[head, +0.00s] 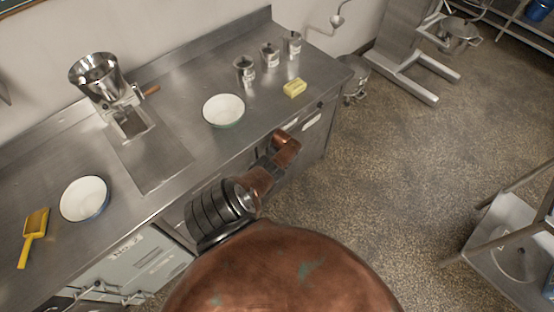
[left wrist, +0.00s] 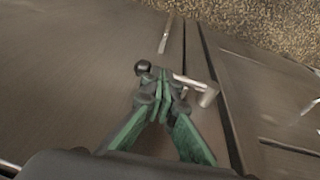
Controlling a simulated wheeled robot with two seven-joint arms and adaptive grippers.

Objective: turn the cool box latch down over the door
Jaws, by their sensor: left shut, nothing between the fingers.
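In the left wrist view my left gripper (left wrist: 162,95) has its green-padded fingers together, with nothing between them. A small metal lever (left wrist: 195,83), which looks like the latch, lies just beyond and right of the fingertips. A dark ball knob (left wrist: 142,67) shows left of the tips. The fingers partly hide this hardware, and I cannot tell whether they touch it. A grey door marked "NO 2" (head: 128,250), probably the cool box door, is under the counter at lower left in the head view, with metal rods (head: 98,293) near it. My right gripper is not in view.
The steel counter (head: 185,95) above holds a grinder (head: 97,75), two white bowls (head: 84,198), a yellow scoop (head: 34,235), several tins (head: 244,70) and a yellow block (head: 294,88). The speckled floor (head: 400,160) is open at right. A steel rack (head: 505,230) stands at far right.

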